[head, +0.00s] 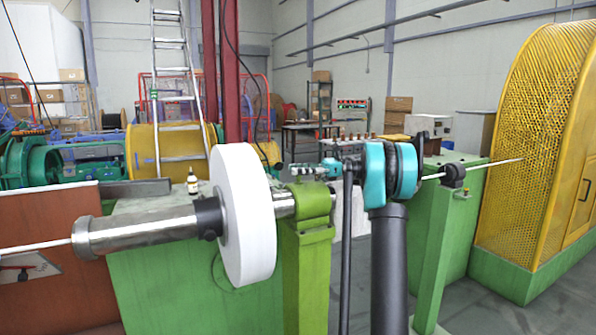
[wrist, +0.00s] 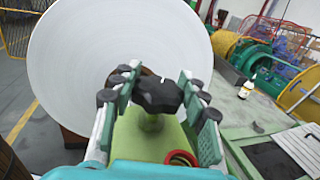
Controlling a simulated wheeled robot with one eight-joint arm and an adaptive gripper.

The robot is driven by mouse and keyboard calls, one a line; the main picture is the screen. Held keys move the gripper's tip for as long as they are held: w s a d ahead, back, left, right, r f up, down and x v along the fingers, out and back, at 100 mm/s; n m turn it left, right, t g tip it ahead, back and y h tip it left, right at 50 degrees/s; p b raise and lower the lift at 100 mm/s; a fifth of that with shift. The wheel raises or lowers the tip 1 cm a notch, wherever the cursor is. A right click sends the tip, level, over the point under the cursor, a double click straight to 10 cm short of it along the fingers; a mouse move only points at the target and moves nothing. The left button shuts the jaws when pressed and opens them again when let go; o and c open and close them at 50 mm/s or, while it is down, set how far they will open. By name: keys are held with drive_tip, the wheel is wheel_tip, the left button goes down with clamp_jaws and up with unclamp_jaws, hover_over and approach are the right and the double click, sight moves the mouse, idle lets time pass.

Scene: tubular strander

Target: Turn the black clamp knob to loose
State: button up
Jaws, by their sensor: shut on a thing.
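The black clamp knob (wrist: 158,93) is a dark lobed knob near the middle of the wrist view. It sits on a yellow-green stem above a green support. My gripper (wrist: 159,78) has a teal-and-white finger on each side of it, with the pads close against its sides, and is shut on it. In the head view my gripper (head: 312,170) reaches in from the right, above the green post (head: 306,265). I cannot make out the knob there, as the fingers cover that spot.
A large white disc (head: 247,215) stands on a steel shaft (head: 145,230) close left of my gripper; it also fills the wrist view's upper left (wrist: 85,60). A small bottle (head: 192,182) stands on the green bench behind. A yellow mesh guard (head: 530,150) rises at the right.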

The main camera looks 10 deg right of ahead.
drive_tip(key=o, duration=1.2)
drive_tip(key=shift+d, duration=0.15)
drive_tip(key=shift+w+d, duration=0.15)
drive_tip(key=shift+d, duration=1.65)
drive_tip(key=shift+w+d, duration=0.1)
drive_tip(key=shift+d, duration=1.7)
